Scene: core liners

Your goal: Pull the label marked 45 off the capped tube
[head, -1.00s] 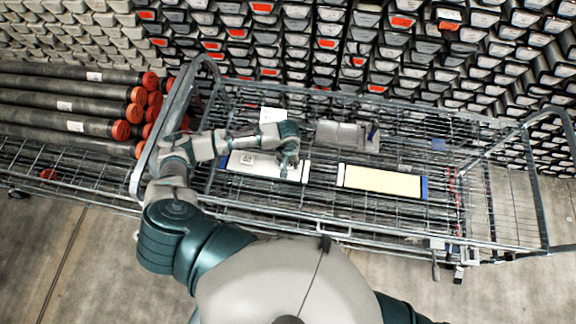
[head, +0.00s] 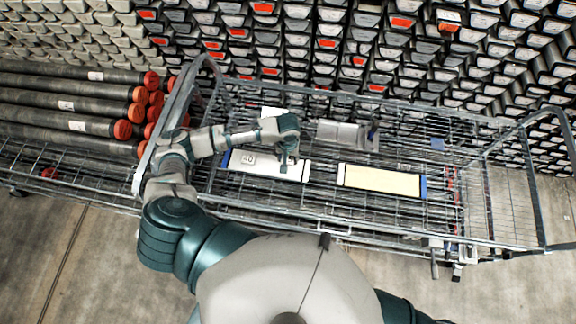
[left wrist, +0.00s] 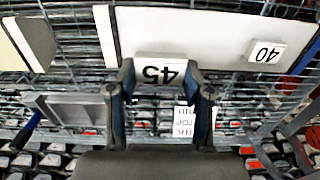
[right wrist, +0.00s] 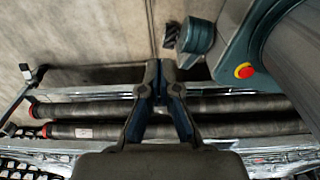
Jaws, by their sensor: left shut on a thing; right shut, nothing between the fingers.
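A long white capped tube (head: 262,165) with a blue end lies in the wire cart; it bears a small label marked 40 (head: 248,159), also in the left wrist view (left wrist: 264,52). My left gripper (head: 284,165) is over the tube's right part. In the left wrist view, the left gripper (left wrist: 159,80) is shut on the white label marked 45 (left wrist: 160,71), upside down between its fingers. The label overlaps the tube's edge in that view; I cannot tell if they touch. My right gripper (right wrist: 158,72) is shut and empty, above the floor in the right wrist view.
A cream-topped piece (head: 382,180) with a blue end and a grey holder (head: 342,135) are in the cart. A white printed card (left wrist: 184,122) lies beyond the tube. Dark pipes with red and orange caps (head: 123,130) lie left. Stacked liners fill the back.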

